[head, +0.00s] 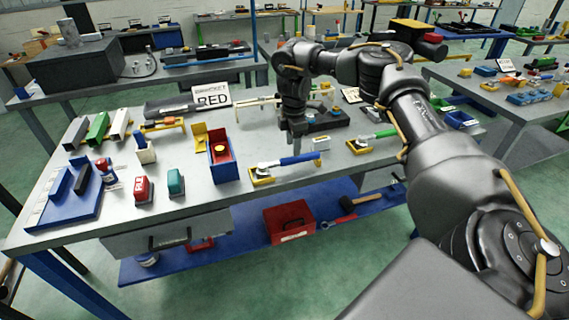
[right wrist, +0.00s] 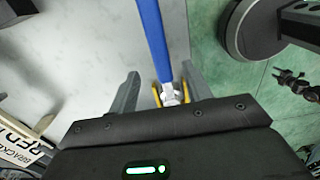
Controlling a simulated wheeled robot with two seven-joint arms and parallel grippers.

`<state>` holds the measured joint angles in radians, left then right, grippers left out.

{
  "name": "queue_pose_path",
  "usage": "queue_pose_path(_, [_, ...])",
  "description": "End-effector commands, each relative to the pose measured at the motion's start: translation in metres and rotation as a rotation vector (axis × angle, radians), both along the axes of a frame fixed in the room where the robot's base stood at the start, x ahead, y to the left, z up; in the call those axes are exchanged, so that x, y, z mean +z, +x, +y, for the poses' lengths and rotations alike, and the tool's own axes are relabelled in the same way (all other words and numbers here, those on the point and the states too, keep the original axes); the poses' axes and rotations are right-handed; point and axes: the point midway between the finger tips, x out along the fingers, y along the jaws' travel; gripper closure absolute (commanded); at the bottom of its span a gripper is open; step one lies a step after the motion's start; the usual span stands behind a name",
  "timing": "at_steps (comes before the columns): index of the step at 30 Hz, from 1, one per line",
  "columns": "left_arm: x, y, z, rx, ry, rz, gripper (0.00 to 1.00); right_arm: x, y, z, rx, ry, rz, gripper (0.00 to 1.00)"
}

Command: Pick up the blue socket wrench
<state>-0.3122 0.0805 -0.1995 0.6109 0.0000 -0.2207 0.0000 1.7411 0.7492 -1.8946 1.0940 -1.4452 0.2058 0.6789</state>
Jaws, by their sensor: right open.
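The blue socket wrench (head: 300,159) lies across a yellow holder (head: 262,177) near the front edge of the grey workbench. Its silver head is at the holder end and its blue handle points right. My right gripper (head: 295,137) hangs fingers-down just above and behind the handle in the head view. In the right wrist view the open right gripper (right wrist: 161,84) has one finger on each side of the blue socket wrench (right wrist: 152,40), with a gap on both sides. The silver head shows between the fingers. My left gripper is in no view.
A green-handled tool (head: 384,134) lies to the right of the wrench. A RED sign (head: 212,96) stands behind. The bench front between blocks is bare.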

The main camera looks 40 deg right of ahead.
Motion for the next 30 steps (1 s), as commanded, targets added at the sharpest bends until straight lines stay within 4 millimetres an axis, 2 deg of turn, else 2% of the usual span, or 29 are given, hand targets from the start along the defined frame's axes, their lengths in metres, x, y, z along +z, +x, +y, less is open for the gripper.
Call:
queue_pose_path(3, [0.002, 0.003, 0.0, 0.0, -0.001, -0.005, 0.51, -0.012, 0.001, 0.002, 0.002, 0.001, 0.001, 0.51])
queue_pose_path(11, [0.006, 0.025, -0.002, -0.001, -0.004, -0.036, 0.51, -0.02, 0.002, 0.004, 0.005, 0.0, -0.001, 0.51])
queue_pose_path(17, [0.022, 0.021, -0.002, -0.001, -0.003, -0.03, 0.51, -0.047, -0.001, 0.009, 0.006, 0.0, 0.002, 0.51])
queue_pose_path(21, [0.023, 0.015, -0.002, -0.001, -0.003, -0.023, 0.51, -0.064, 0.0, 0.008, 0.004, -0.001, 0.001, 0.51])
queue_pose_path(30, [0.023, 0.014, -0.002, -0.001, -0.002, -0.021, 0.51, -0.069, 0.0, 0.009, 0.005, 0.001, -0.001, 0.52])
